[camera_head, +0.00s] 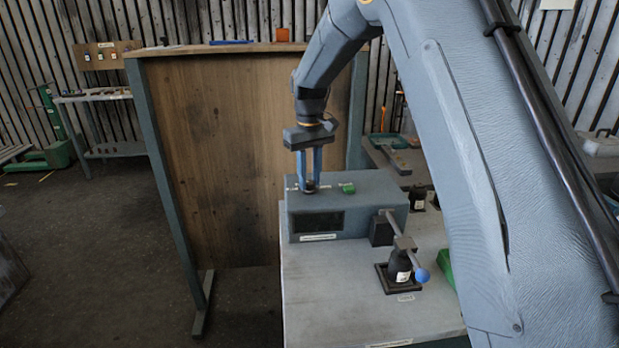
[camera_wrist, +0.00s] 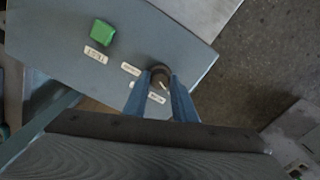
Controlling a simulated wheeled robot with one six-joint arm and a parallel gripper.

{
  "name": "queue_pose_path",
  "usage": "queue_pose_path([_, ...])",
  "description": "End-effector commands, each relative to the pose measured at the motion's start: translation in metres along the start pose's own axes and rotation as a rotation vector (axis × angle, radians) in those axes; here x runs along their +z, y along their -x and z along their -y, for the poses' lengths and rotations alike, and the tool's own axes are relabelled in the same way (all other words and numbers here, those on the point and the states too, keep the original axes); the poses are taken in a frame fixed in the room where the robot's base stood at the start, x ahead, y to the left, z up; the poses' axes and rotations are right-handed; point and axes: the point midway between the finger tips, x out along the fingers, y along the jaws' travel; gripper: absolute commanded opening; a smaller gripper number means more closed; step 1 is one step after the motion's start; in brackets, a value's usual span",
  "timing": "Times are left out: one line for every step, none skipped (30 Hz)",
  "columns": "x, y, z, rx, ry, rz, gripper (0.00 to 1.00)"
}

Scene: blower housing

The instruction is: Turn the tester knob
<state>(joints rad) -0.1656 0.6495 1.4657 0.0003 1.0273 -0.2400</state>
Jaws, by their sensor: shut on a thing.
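The tester (camera_head: 370,208) is a grey-blue box with a dark window on its front, standing on the light table. Its small dark round knob (camera_wrist: 161,76) with a pale pointer line is on the top face, between labels. My gripper (camera_head: 308,184) comes straight down from above, and its two blue fingers are shut on the knob. In the wrist view the fingertips (camera_wrist: 160,84) sit on either side of the knob. A green button (camera_wrist: 103,32) is on the same top face, beside the knob; it also shows in the head view (camera_head: 347,188).
The table front (camera_head: 330,300) is clear. A workbench (camera_head: 105,97) is at the far left.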

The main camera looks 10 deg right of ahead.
Motion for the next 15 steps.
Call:
queue_pose_path([-0.0011,0.0022,-0.0010,0.002,0.002,-0.004,0.02])
queue_pose_path([-0.0011,0.0022,-0.0010,0.002,0.003,-0.004,0.02])
queue_pose_path([-0.0011,0.0022,-0.0010,0.002,0.004,-0.004,0.02])
queue_pose_path([-0.0011,0.0022,-0.0010,0.002,0.004,-0.004,0.02])
queue_pose_path([-0.0011,0.0023,-0.0010,0.002,0.004,-0.004,0.02])
queue_pose_path([-0.0012,0.0023,-0.0010,0.002,0.003,-0.005,0.02])
queue_pose_path([-0.0012,0.0023,-0.0010,0.002,0.003,-0.005,0.02])
queue_pose_path([-0.0012,0.0023,-0.0010,0.002,0.003,-0.005,0.02])
queue_pose_path([-0.0012,0.0023,-0.0011,0.002,0.003,-0.005,0.02])
queue_pose_path([-0.0012,0.0023,-0.0011,0.002,0.003,-0.005,0.02])
queue_pose_path([-0.0012,0.0023,-0.0011,0.002,0.003,-0.005,0.26])
queue_pose_path([-0.0012,0.0024,-0.0011,0.002,0.003,-0.005,0.33])
queue_pose_path([-0.0012,0.0023,-0.0010,0.002,0.003,-0.005,0.38])
queue_pose_path([-0.0011,0.0021,-0.0009,0.002,0.003,-0.004,0.43])
queue_pose_path([-0.0009,0.0018,-0.0009,0.002,0.003,-0.004,0.43])
